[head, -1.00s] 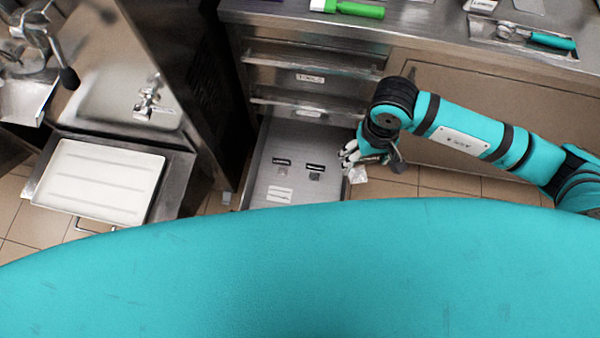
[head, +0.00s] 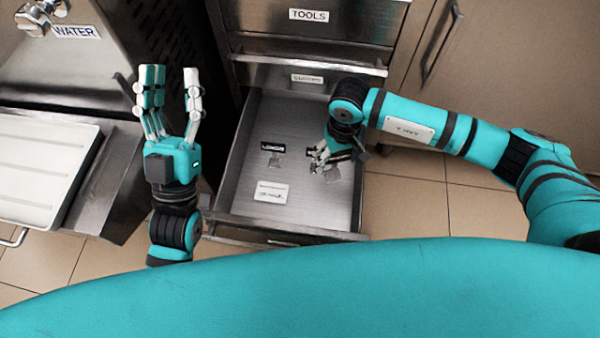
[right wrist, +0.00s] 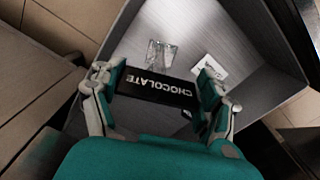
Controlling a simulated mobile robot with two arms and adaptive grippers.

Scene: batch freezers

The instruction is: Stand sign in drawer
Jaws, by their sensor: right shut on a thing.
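An open metal drawer (head: 235,172) stands in the middle of the head view. My right gripper (head: 325,160) is over its right part, shut on a black sign lettered CHOCOLATE; the sign shows between the fingers in the right wrist view (right wrist: 155,88). In the head view the held sign is mostly hidden, with a clear piece (head: 333,174) just below the fingers. Another black sign (head: 273,146) with a clear lower part is in the drawer, to the left. A black sign edge (head: 310,150) shows beside the gripper. My left gripper (head: 172,88) is open and empty, left of the drawer.
A white card (head: 271,192) lies near the drawer's front, also visible in the right wrist view (right wrist: 209,68). A closed drawer labelled TOOLS (head: 308,16) is above. A white tray (head: 40,165) and a WATER-labelled unit (head: 75,32) are left.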

